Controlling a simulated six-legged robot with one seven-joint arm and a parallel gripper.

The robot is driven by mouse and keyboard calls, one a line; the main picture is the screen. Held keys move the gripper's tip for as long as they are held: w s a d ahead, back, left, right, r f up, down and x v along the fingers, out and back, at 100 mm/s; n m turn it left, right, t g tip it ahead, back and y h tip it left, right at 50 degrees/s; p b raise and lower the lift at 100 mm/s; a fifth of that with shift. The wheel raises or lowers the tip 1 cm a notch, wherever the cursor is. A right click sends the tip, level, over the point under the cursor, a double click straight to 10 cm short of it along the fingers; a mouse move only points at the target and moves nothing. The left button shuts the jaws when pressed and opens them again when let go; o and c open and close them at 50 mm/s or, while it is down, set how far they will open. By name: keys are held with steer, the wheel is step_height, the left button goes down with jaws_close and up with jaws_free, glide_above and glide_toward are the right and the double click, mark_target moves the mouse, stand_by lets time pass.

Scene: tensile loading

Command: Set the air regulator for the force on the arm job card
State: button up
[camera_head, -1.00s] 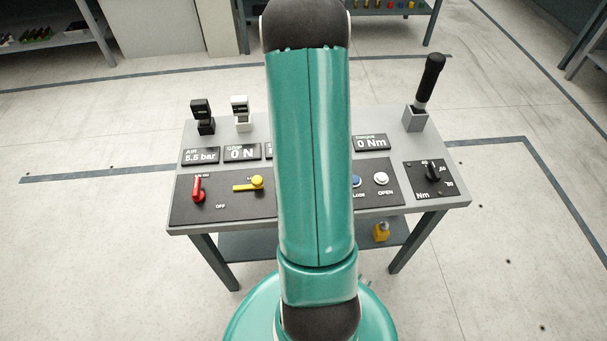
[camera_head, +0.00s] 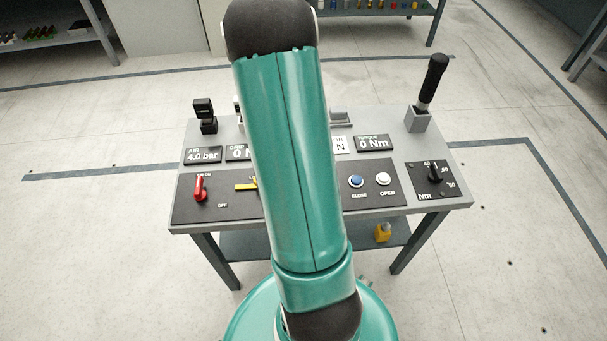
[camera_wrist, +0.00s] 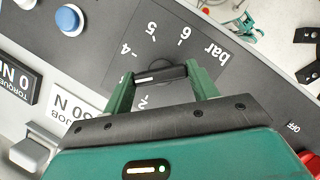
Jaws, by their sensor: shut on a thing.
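The air regulator knob (camera_wrist: 160,73) is black with a white line, on a dial marked in bar (camera_wrist: 218,55) with 4, 5 and 6 showing. My gripper (camera_wrist: 162,80) is shut on the knob, one green finger on each side. The job card (camera_wrist: 68,106) shows "50 N", partly cut by my gripper's body; it also shows in the head view (camera_head: 341,146), where my arm hides part of it. The grip display (camera_head: 238,153) is partly hidden. My arm hides the knob and gripper in the head view.
A red lever (camera_head: 200,187) and a partly hidden yellow valve (camera_head: 245,186) are on the panel's left. Blue (camera_head: 356,181) and white (camera_head: 383,179) buttons, a torque dial (camera_head: 434,173) and a tall black-handled lever (camera_head: 431,82) stand to the right.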

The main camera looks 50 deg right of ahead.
steer(key=n+h, duration=0.1)
steer(key=n, duration=0.4)
steer(key=shift+s+a+h, duration=0.1)
steer(key=shift+a+h, duration=0.05)
steer(key=shift+h, duration=0.25)
steer(key=o, duration=1)
steer(key=shift+r, duration=0.1)
steer(key=v, duration=1.3)
steer(key=shift+a+r, duration=0.2)
steer(key=shift+r, duration=0.15)
